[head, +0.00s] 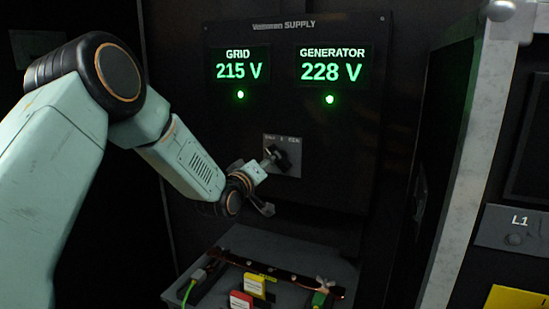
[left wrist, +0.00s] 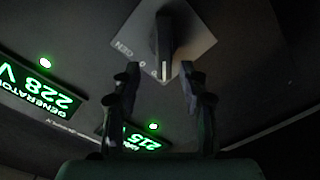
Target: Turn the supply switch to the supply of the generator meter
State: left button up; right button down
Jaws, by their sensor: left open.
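The supply switch (head: 296,143) is a grey square plate with a black knob (head: 281,158) on the dark supply panel. In the left wrist view the knob (left wrist: 164,35) has a white mark pointing to the plate corner at the end of the label row away from GEN, past 0. The generator meter (head: 332,70) reads 228 V and the grid meter (head: 239,68) reads 215 V. My left gripper (head: 267,186) is open in front of the switch. In the left wrist view its fingertips (left wrist: 160,76) stand either side of the knob's end, apart from it. My right gripper is not in view.
A green light shows below each meter. A grey tray (head: 270,244) with a copper bar, cables and yellow and red tags sits below the panel.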

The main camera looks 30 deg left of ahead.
pick_arm(q)
jog(key=w, duration=0.4)
jog(key=w+a, duration=0.1)
jog(key=w, duration=0.1)
jog(key=shift+f, duration=0.3)
jog(key=shift+s+d+r, duration=0.2)
jog(key=shift+s+d, duration=0.05)
jog(key=c, duration=0.6)
jog(key=shift+a, duration=0.15)
grip_shut()
